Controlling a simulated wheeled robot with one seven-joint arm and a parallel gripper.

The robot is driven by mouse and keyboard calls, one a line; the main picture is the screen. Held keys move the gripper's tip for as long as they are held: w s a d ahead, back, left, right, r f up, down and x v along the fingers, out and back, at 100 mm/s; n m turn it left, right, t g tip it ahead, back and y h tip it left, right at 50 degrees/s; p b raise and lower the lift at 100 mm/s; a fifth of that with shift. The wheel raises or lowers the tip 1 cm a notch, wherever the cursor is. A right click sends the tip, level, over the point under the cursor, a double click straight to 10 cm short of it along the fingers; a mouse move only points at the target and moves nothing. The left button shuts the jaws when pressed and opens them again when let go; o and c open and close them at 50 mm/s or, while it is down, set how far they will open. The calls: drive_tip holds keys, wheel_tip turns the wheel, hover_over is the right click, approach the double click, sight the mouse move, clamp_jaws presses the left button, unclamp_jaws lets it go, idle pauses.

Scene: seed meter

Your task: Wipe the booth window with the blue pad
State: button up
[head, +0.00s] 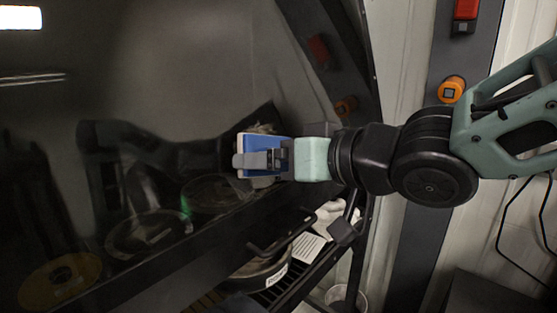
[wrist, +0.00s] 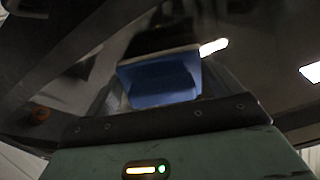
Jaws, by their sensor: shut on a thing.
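The booth window (head: 170,70) is a large dark, reflective pane filling the left of the head view; it also shows in the wrist view (wrist: 240,50). Its surface carries reflections of my arm and of round objects. My gripper (head: 266,160) is shut on the blue pad (head: 262,144), which has a pale face on its left side. The pad is at the right part of the window, close to the pane; I cannot tell whether it touches. In the wrist view the blue pad (wrist: 160,82) sits ahead of my gripper, with its pale edge toward the glass.
A dark frame post (head: 350,60) borders the window on the right. Below the pad is a ledge or shelf with a dark round container (head: 258,275) and a white cloth-like item (head: 332,214). A red switch (head: 466,9) and an orange button (head: 451,89) are on the right-hand post.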

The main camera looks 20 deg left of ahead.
drive_tip(key=shift+x, duration=1)
drive_tip(key=w+p, duration=0.1)
drive_tip(key=w+d+p, duration=0.1)
drive_tip(key=shift+w+d+r, duration=0.2)
drive_tip(key=shift+w, duration=0.2)
drive_tip(key=shift+w+d+p, duration=0.2)
drive_tip(key=shift+w+p, duration=0.2)
drive_tip(key=shift+p, duration=0.05)
drive_tip(key=shift+a+f, duration=0.1)
drive_tip(key=shift+f, duration=0.05)
drive_tip(key=shift+s+a+f+b, duration=0.1)
drive_tip(key=shift+s+a+b, duration=0.25)
drive_tip(key=shift+s+b, duration=0.25)
drive_tip(key=shift+s+a+f+b, duration=0.1)
drive_tip(key=shift+s+a+b, duration=0.25)
drive_tip(key=shift+s, duration=0.35)
drive_tip(key=shift+s+a+r, duration=0.15)
drive_tip(key=shift+s+a, duration=0.1)
drive_tip(key=shift+s, duration=0.35)
drive_tip(key=shift+d+r, duration=0.1)
